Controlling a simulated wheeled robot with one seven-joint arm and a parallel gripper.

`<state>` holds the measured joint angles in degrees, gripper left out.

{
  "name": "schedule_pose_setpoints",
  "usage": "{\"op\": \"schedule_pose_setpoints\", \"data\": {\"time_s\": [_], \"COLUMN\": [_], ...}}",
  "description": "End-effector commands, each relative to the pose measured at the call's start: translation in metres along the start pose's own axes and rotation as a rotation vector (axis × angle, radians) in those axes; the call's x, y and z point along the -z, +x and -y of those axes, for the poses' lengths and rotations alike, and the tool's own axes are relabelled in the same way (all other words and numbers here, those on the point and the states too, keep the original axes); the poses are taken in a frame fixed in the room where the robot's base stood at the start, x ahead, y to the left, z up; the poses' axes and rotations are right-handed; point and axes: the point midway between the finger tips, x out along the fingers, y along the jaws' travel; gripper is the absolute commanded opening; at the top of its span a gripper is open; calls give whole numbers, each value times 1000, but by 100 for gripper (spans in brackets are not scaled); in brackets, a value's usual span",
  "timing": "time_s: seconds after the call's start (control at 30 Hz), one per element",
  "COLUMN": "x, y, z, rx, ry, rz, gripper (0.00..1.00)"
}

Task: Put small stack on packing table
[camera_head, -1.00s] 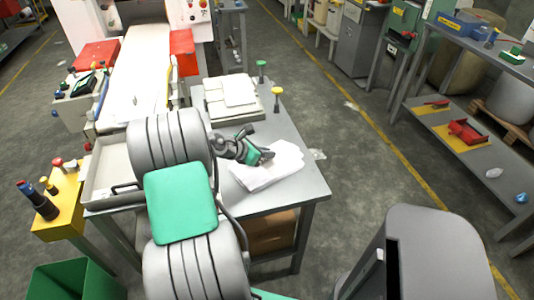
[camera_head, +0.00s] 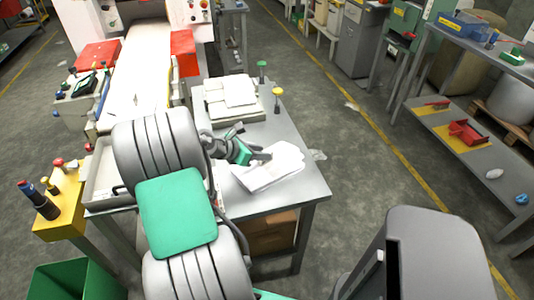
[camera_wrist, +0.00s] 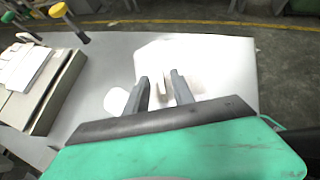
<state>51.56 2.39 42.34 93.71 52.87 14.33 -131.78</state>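A small white stack (camera_head: 283,168), probably flat film or bags, lies on the right part of a grey metal table (camera_head: 308,190). It also fills the middle of the wrist view (camera_wrist: 225,65). My gripper (camera_head: 262,156) is low at the left side of this stack in the head view. In the wrist view my gripper's two grey fingers (camera_wrist: 161,82) stand apart, with white material between and beyond them. I cannot tell whether the fingertips touch it. Which table is the packing table is not marked.
A pale tray with white sheets (camera_head: 232,92) stands at the table's back. Yellow (camera_head: 278,93) and green (camera_head: 262,66) knobs stand near it. A grey shelf (camera_head: 455,150) is at right. Floor between table and shelf is mostly clear.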

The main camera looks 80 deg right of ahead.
Motion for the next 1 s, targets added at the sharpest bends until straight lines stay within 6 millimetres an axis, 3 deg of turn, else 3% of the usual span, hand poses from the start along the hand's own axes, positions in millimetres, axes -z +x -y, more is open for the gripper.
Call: {"op": "schedule_pose_setpoints", "data": {"time_s": [0.03, 0.2, 0.33, 0.47, 0.57, 0.67, 0.73, 0.8, 0.87, 0.9, 1.0], "x": [-1, -1, -1, 0, 10, 44, 83, 125, 159, 179, 220], "y": [-16, -57, -76, -82, -96, -143, -196, -257, -308, -339, -406], "z": [-2, -1, -1, 0, -9, -30, -40, -37, -21, -5, 50], "rx": [-6, -5, -3, -1, -39, -133, -189, -197, -159, -114, 44], "ry": [0, 1, 1, 3, 59, 231, 391, 544, 653, 713, 815], "rz": [1, 1, 1, -1, -37, -174, -338, -530, -689, -785, -971], "gripper": [30, 30, 30, 30, 30, 30, 30, 30, 30, 30, 30]}}
